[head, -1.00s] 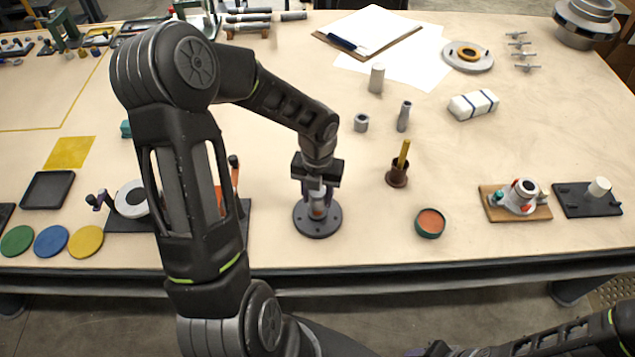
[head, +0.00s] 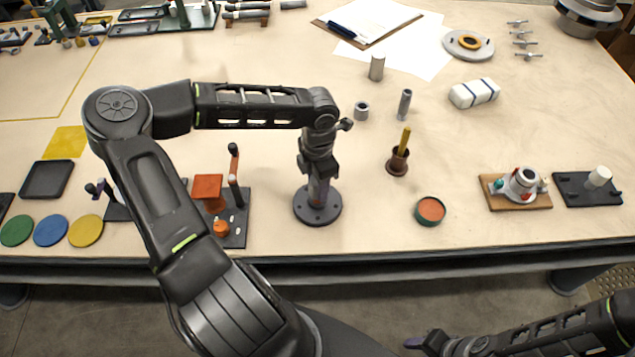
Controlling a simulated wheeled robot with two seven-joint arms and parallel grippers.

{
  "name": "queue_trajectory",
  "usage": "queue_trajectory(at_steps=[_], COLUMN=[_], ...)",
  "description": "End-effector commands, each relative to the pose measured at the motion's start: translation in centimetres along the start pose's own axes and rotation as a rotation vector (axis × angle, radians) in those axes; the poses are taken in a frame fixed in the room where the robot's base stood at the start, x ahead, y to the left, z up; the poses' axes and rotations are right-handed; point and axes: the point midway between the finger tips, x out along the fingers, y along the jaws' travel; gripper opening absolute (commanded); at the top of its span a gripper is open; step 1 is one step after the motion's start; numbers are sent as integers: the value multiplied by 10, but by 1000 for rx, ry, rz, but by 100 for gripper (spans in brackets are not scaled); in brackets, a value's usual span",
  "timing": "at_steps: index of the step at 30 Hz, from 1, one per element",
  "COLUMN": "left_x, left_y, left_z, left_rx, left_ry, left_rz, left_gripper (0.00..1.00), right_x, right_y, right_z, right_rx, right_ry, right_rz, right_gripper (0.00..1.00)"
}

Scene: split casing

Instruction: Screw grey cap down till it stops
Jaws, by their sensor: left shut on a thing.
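My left gripper (head: 319,178) points down over a dark round flanged base (head: 317,208) with bolt holes, which stands on the table. It is shut on the grey cap at the top of the post rising from that base. The cap is mostly hidden by the fingers, so I cannot tell how far down it sits. A small reddish patch shows low on the post. My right gripper (head: 425,343) is low at the bottom edge, off the table and away from the base; its fingers are too small and dark to judge.
A brown cup with a yellow stick (head: 398,160) and a round tin with an orange top (head: 430,211) stand right of the base. A dark board with orange parts (head: 235,225) lies close on its left. A small grey ring (head: 361,111) stands behind. The table's front edge is near.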

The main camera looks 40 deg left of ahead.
Motion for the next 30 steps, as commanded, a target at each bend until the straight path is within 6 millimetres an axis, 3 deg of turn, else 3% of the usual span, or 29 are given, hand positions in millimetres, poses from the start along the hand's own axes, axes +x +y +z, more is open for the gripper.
queue_trajectory(at_steps=[5,6,15,20,26,30], left_x=[0,1,0,0,0,0], left_y=[1,1,1,1,0,0], left_z=[-2,-2,-1,-1,-1,-1], left_rx=[11,11,11,10,10,10], left_ry=[-1,-1,-2,-2,-2,-2], left_rz=[0,1,0,0,-1,-1], left_gripper=[0,42,66,66,50,50], right_x=[0,0,0,0,0,0], right_y=[0,0,0,0,0,0], right_z=[0,0,0,0,0,0], right_rx=[0,0,0,0,0,0], right_ry=[0,0,0,0,0,0], right_rz=[0,0,0,0,0,0], right_gripper=[43,43,43,43,43,43])
